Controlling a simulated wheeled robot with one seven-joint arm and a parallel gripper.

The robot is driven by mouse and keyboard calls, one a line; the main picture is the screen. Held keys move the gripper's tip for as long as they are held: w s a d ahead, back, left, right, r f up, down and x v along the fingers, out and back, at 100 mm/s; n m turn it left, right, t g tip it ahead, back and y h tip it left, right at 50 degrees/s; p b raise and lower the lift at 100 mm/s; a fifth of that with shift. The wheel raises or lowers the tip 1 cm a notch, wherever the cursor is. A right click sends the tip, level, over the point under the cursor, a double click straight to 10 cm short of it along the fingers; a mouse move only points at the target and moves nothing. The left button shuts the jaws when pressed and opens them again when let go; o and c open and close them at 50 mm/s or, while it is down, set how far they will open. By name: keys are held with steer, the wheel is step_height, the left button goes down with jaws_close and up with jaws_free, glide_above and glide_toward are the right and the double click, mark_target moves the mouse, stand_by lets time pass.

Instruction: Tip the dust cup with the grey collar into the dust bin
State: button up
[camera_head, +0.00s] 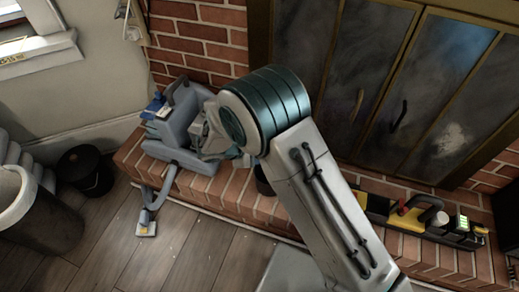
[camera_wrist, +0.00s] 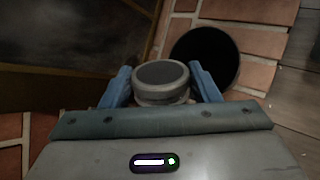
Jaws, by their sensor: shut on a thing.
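In the wrist view my gripper (camera_wrist: 160,78) has its two blue fingers shut on the dust cup (camera_wrist: 160,95), one on each side. The cup shows a round dark grey top with a lighter grey collar around it; its lower part is hidden by my gripper. A round black opening, seemingly the dust bin (camera_wrist: 208,48), lies just beyond the cup and to its right, partly covered by the right finger. In the head view a dark container (camera_head: 263,181) on the hearth, likely the same bin, is mostly hidden behind my arm. The cup cannot be made out there.
A grey-blue machine (camera_head: 185,125) with a hose stands on the brick hearth (camera_head: 225,190) at left. Fireplace doors (camera_head: 400,90) rise behind my arm. Yellow and black tools (camera_head: 425,215) lie on the hearth at right. A black bin (camera_head: 85,170) stands on the floor at left.

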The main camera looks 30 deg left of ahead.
steer(key=shift+f, duration=0.1)
steer(key=shift+f+y+b, duration=0.2)
steer(key=shift+y+b, duration=0.1)
steer(key=shift+b, duration=0.4)
steer(key=shift+d+f+m+y+b, duration=0.15)
steer(key=shift+f+m+y+b, duration=0.3)
steer(key=shift+b, duration=1.05)
steer(key=shift+d+f+m+g+y+b, duration=0.15)
steer(key=shift+f+y+b, duration=0.45)
steer(key=shift+b, duration=1.3)
steer(key=shift+a+f+m+g+y+b, duration=0.1)
steer(key=shift+f+m+g+y+b, duration=0.3)
steer(key=shift+b, duration=1.45)
steer(key=shift+d+f+y, duration=0.1)
steer(key=shift+y, duration=0.15)
steer(key=shift+f+y, duration=0.25)
steer(key=shift+y, duration=0.05)
steer(key=shift+f, duration=0.1)
stand_by(0.4)
steer(key=shift+d+f+y, duration=0.1)
steer(key=shift+f+y, duration=0.1)
steer(key=shift+y, duration=0.1)
steer(key=shift+f+y, duration=0.15)
steer(key=shift+y, duration=0.15)
stand_by(0.3)
